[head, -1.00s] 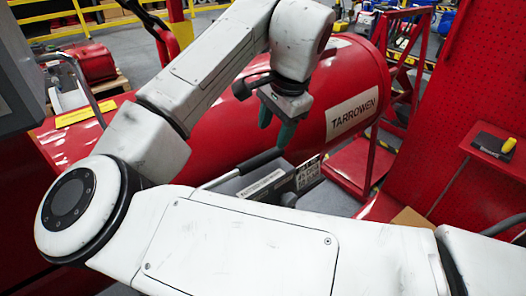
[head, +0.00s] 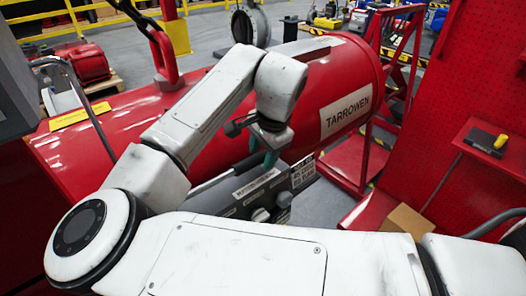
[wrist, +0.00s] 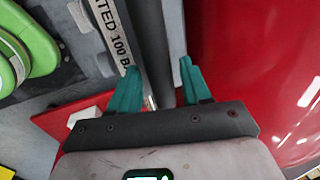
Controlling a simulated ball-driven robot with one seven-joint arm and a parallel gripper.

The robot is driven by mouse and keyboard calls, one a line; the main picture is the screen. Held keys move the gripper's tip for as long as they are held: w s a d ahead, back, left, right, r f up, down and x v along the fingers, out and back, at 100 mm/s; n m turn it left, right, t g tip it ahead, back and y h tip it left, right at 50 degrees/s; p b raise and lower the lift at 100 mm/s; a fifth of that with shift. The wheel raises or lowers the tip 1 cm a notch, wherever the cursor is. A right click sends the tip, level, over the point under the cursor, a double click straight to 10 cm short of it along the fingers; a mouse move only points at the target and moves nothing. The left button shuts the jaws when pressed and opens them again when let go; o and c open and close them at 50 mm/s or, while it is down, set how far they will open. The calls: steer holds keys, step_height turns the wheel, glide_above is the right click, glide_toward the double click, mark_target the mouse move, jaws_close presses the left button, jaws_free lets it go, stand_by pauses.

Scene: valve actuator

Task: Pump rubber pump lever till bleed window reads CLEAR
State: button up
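The pump lever (head: 208,184) is a grey rod with a dark grip, running along the top of a grey pump unit (head: 240,202) in front of the red cylinder. My gripper (head: 262,157) is over the lever's grip end, its teal fingers pointing down. In the wrist view my gripper (wrist: 158,66) is open, with the dark lever grip (wrist: 150,35) running between the spread fingertips. There is a gap on the right side; I cannot tell whether the left finger touches it. No bleed window reading is legible, and my arm hides part of the unit.
The large red TARROWEN cylinder (head: 330,75) lies right behind the lever. A labelled sign (head: 303,172) and grey knobs (head: 284,199) are on the pump unit. A green round part (wrist: 35,45) is left of the gripper. A red shelf (head: 480,150) stands at right.

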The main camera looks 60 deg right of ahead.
jaws_close()
steer(key=shift+r, duration=0.15)
steer(key=a+r+g+h+p, duration=0.1)
steer(key=a+r+h+p, duration=0.2)
steer(key=r, duration=0.9)
steer(key=shift+w+n+h+p, duration=0.45)
steer(key=shift+h+p, duration=0.4)
steer(key=shift+h, duration=0.35)
steer(key=shift+a, duration=0.1)
steer(key=shift+o, duration=0.8)
jaws_free()
steer(key=shift+f, duration=0.1)
